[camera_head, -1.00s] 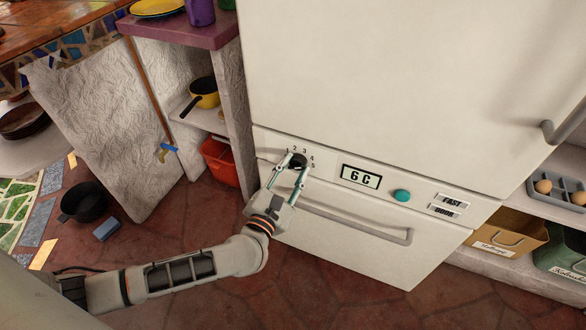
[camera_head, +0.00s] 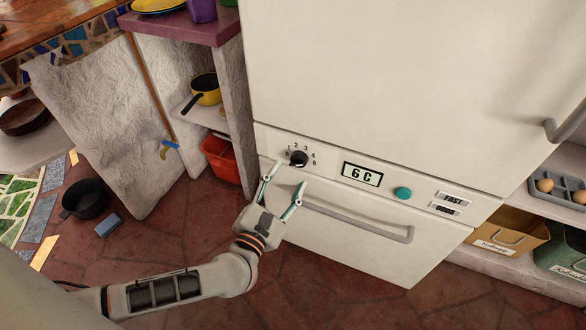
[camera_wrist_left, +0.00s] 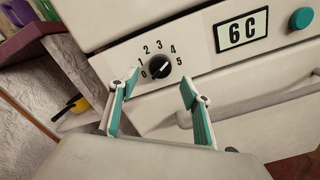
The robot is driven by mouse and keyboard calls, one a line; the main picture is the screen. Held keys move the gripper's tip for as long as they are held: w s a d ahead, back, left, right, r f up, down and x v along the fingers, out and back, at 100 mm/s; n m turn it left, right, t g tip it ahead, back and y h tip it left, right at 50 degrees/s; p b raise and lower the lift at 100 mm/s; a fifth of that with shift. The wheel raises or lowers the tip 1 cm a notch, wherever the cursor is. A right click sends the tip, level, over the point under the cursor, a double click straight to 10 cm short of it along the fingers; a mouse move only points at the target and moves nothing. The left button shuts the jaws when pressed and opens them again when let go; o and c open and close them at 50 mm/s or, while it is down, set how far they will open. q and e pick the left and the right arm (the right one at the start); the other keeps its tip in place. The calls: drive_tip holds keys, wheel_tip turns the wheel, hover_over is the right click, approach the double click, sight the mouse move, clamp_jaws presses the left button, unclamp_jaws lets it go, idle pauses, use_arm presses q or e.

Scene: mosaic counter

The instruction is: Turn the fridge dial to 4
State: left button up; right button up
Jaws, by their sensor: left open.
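The black fridge dial (camera_head: 298,158) sits on the pale panel at the upper left of the fridge's lower part, with numbers around it. In the left wrist view the dial (camera_wrist_left: 160,66) shows a pale line slanting from lower left to upper right. I cannot tell for certain which number it marks. My left gripper (camera_head: 289,175) is open and empty, with its green-padded fingers below and in front of the dial, apart from it. In the left wrist view the gripper (camera_wrist_left: 161,82) has its fingertips spread to either side below the dial. My right gripper is not in view.
The fridge display (camera_head: 362,175) reads 6 C, with a teal button (camera_head: 402,193) to its right. A drawer handle (camera_head: 357,222) juts out below the panel. A shelf with a red bin (camera_head: 221,158) stands to the left. The floor in front is open.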

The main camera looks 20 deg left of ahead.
use_arm(q)
drive_tip(key=s, duration=0.6)
drive_tip(key=shift+s, duration=0.4)
drive_tip(key=shift+a, duration=0.1)
